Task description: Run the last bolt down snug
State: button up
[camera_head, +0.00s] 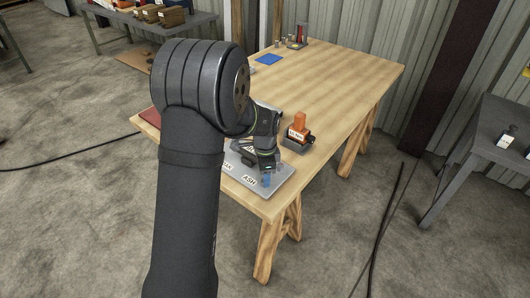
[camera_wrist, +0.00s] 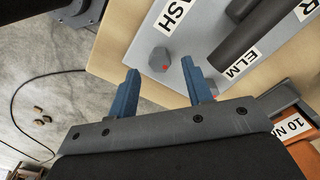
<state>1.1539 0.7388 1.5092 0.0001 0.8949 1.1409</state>
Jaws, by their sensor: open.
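A grey plate (camera_head: 284,188) lies at the near end of the wooden table, partly hidden by my arm. In the wrist view, a grey hexagonal bolt head (camera_wrist: 158,55) with a red dot sits on the plate near the ASH label (camera_wrist: 173,15). My gripper (camera_wrist: 160,67) is open, its blue fingers pointing toward this bolt head and spread wider than it. Nothing is held. In the head view my gripper (camera_head: 266,180) is low over the plate near its ASH label. I cannot tell how far the bolt is run down.
A dark cylinder (camera_wrist: 235,45) stands out from the plate by the ELM label (camera_wrist: 242,62), with another beyond it. An orange tool (camera_head: 299,123) with a 10 N label sits in a dark base right of the plate. A blue mat (camera_head: 268,59) lies further back; mid-table is clear.

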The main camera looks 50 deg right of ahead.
notch_tip(320, 180, up, 16)
jog(key=shift+f, duration=0.25)
jog(key=shift+f, duration=0.1)
dwell(0.5)
notch_tip(320, 180, down, 17)
jog(key=shift+f, duration=0.15)
dwell(0.4)
